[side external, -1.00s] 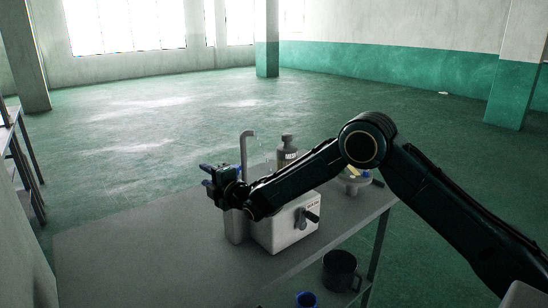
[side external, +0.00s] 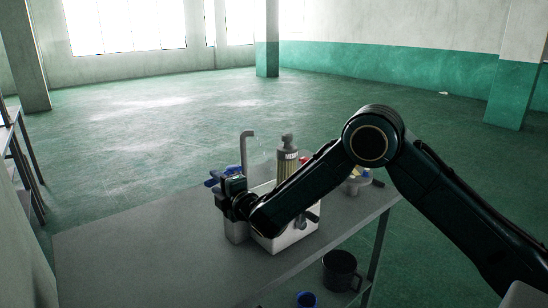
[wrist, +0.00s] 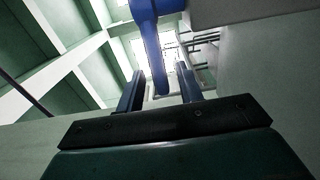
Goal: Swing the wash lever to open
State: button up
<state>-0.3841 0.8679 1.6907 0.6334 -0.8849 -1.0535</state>
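The white wash unit (side external: 276,243) stands on the grey bench, with a grey spout (side external: 247,150) rising behind my gripper. A dark handle (side external: 313,217) shows on the unit's front, partly behind my arm. My gripper (side external: 222,178) is at the unit's left end. In the wrist view a blue bar (wrist: 151,45), which looks like a lever, reaches down from the top between the two fingers of my gripper (wrist: 160,90). The fingers stand apart with gaps beside the bar, so my gripper looks open. Whether the bar touches a finger is unclear.
A grey bottle (side external: 288,160) stands behind the unit. A small dish (side external: 357,187) with yellow bits is at the bench's right end. A dark pot (side external: 341,270) and a blue cup (side external: 306,299) are below the bench top. The bench's left part (side external: 130,245) is clear.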

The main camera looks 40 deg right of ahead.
jog(key=s, duration=0.7)
jog(key=s+d+r+m+g+h, duration=0.45)
jog(key=d+r+m, duration=0.4)
jog(key=d, duration=0.25)
jog(key=s+d+r+m+g, duration=0.1)
jog(key=s+d+m+g, duration=0.1)
jog(key=s, duration=0.5)
jog(key=s+d+r+m+g+y, duration=0.1)
jog(key=s+d+m, duration=0.3)
jog(key=s, duration=0.4)
jog(key=shift+r+m+g, duration=0.35)
jog(key=shift+r, duration=0.05)
jog(key=shift+w, duration=0.1)
jog(key=w+a+f+n+t+y, duration=0.3)
jog(key=w+a+f+n+y, duration=0.1)
jog(key=w+n, duration=0.4)
jog(key=w+a+f+n+t+y, duration=0.4)
jog(key=w+a+f+n, duration=0.3)
jog(key=w+a+n, duration=0.2)
jog(key=shift+a+f+n+t, duration=0.15)
jog(key=shift+a+n+t, duration=0.15)
jog(key=shift+n, duration=0.3)
jog(key=shift+w+a, duration=0.1)
jog(key=shift+w, duration=0.15)
